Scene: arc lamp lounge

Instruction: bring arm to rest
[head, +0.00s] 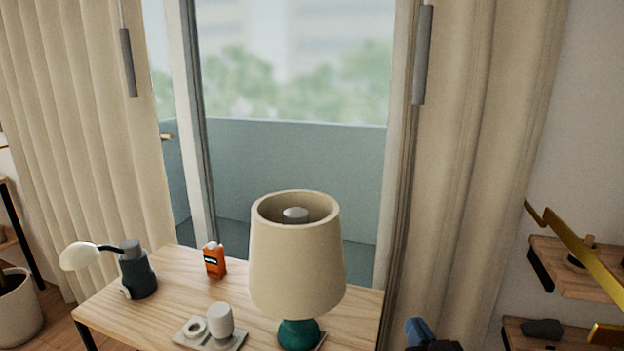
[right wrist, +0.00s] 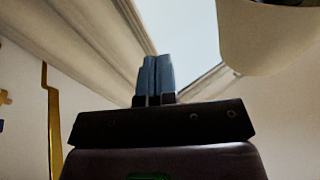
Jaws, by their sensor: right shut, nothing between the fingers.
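My right gripper (head: 415,327) shows at the bottom edge of the head view, to the right of the table lamp. Only its blue fingers and a dark part behind them are in frame. In the right wrist view its two blue fingers (right wrist: 156,75) stand side by side, shut with nothing between them. My left gripper is in neither view.
A wooden table (head: 180,285) carries a lamp with a beige shade (head: 297,262), an orange box (head: 214,261), a white cup (head: 220,320) and a dark desk lamp (head: 137,273). Wall shelves (head: 580,280) and a gold bar (head: 575,245) are at right.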

